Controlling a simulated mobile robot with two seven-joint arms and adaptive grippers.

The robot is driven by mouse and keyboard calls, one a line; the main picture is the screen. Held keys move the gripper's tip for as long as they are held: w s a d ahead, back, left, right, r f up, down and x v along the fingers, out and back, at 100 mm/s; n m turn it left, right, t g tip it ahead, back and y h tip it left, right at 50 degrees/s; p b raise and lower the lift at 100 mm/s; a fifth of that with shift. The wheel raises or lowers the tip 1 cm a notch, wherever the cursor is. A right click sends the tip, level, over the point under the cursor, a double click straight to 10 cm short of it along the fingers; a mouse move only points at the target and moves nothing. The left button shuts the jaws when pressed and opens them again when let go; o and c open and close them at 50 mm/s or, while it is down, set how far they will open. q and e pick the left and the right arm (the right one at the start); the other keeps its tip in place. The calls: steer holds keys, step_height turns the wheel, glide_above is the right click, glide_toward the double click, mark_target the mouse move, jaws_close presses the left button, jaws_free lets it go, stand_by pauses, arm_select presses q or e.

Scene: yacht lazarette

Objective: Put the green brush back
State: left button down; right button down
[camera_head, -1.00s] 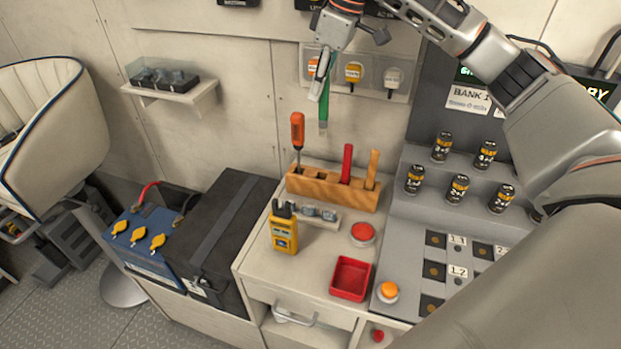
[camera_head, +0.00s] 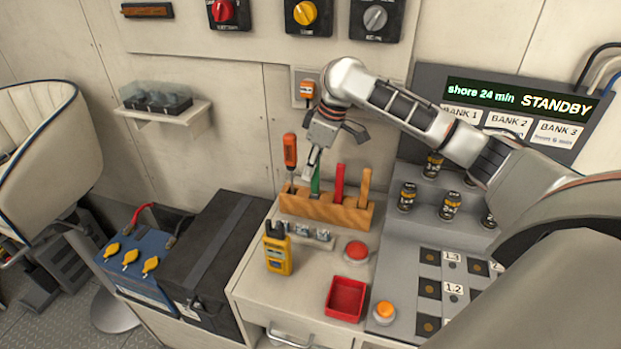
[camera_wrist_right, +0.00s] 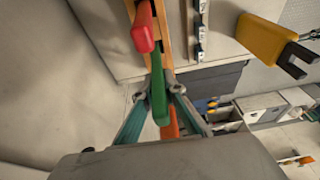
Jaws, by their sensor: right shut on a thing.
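The green brush (camera_head: 316,181) is upright at the wooden rack (camera_head: 326,212), between the orange screwdriver (camera_head: 290,150) and the red handle (camera_head: 339,183). Its lower end meets the second slot from the left; how deep it sits is hidden. My right gripper (camera_head: 313,166) is above the rack, shut on the brush's handle. In the right wrist view the green handle (camera_wrist_right: 158,95) lies between the two fingers (camera_wrist_right: 160,100), with the rack beyond it. My left gripper is not in view.
A wooden handle (camera_head: 364,188) stands at the rack's right end. In front are a yellow meter (camera_head: 278,253), a red button (camera_head: 356,251) and a red tray (camera_head: 346,299). Several batteries (camera_head: 450,205) stand on the grey console to the right.

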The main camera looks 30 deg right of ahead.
step_height(320, 180, down, 3)
steer(key=shift+f, duration=0.1)
steer(key=c, duration=2.1)
jaws_free()
steer(key=v, duration=1.2)
